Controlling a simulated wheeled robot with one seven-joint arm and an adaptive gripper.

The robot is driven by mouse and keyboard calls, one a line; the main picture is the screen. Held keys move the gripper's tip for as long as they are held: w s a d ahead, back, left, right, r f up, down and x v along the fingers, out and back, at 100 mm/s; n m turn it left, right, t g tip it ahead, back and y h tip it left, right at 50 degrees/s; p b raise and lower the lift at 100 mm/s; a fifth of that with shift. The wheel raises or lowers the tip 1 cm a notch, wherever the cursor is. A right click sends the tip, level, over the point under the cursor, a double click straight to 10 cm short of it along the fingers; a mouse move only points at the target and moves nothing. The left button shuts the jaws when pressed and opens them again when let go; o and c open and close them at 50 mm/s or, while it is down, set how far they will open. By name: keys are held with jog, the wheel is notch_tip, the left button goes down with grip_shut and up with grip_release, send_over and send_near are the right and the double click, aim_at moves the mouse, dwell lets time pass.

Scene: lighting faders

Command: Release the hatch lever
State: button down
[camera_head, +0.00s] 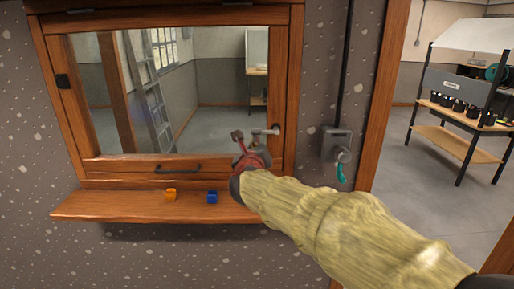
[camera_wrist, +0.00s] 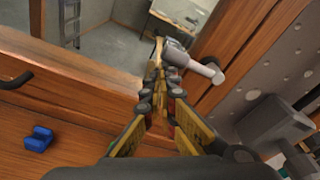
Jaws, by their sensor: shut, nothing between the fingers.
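The hatch (camera_head: 180,171) is a wood-framed window with a glass pane, apparently closed in its frame. Its lever (camera_head: 268,131) is a pale grey handle on the right side of the frame, lying roughly level and pointing left. It also shows in the wrist view (camera_wrist: 205,70), just right of the fingertips. My gripper (camera_head: 247,138) is at the lever's free end, in front of the hatch. In the wrist view my gripper (camera_wrist: 160,62) has its fingers brought together with nothing between them. I cannot tell whether they touch the lever.
A wooden shelf (camera_head: 140,205) juts out below, holding an orange block (camera_head: 170,194) and a blue block (camera_head: 212,197). A black pull handle (camera_head: 178,169) is on the hatch's lower rail. A grey wall box (camera_head: 337,144) with a teal-tagged key (camera_head: 342,172) is at right.

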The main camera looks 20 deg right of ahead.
jog(key=shift+r, duration=0.2)
dwell(0.4)
notch_tip(320, 180, down, 5)
jog(key=b, duration=0.5)
jog(key=r+p+v, duration=0.1)
jog(key=p+v, duration=0.2)
jog(key=v, duration=0.6)
jog(key=shift+d, duration=0.2)
jog(key=shift+s, duration=0.2)
